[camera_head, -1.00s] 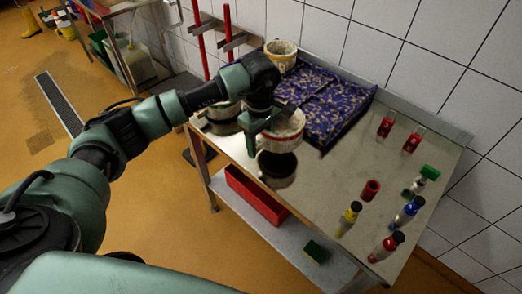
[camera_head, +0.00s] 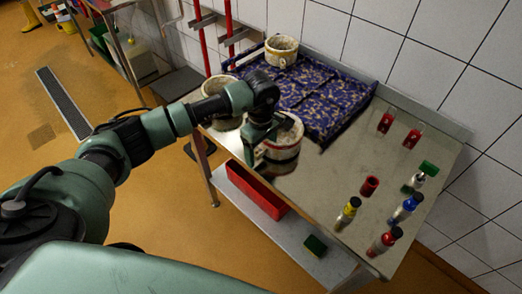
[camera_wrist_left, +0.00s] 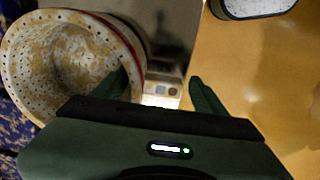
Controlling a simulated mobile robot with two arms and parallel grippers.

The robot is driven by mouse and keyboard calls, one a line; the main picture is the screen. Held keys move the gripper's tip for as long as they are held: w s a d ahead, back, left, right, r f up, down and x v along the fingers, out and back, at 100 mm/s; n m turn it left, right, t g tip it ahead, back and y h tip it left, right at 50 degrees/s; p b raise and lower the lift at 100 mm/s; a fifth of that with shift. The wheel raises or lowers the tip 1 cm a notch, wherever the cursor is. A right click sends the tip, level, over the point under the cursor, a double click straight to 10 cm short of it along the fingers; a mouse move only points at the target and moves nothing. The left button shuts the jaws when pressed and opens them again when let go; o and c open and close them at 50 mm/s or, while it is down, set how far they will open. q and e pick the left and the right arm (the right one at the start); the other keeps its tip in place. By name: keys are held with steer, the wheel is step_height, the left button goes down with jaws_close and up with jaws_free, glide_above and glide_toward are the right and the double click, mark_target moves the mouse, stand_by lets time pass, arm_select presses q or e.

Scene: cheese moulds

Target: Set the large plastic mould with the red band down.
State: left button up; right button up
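The large white mould with the red band (camera_head: 285,148) stands upright on the metal table (camera_head: 325,200), near its front edge and in front of the patterned cloth. In the left wrist view the mould (camera_wrist_left: 60,65) fills the left side, with its speckled inside, holes and a red line below the rim. My left gripper (camera_head: 255,150) is at the mould's left side. In the wrist view its fingers (camera_wrist_left: 162,90) are spread apart, one overlapping the mould's rim and one outside over the floor. The wall does not look pinched. My right gripper is not in view.
A further mould (camera_head: 228,120) is partly hidden by my arm. A red bin (camera_head: 257,190) is below.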

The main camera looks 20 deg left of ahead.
arm_select(q)
steer(key=shift+r+p, duration=0.25)
steer(key=shift+p, duration=0.05)
step_height(320, 180, up, 12)
steer(key=b, duration=0.4)
steer(key=shift+f, duration=0.15)
stand_by(0.9)
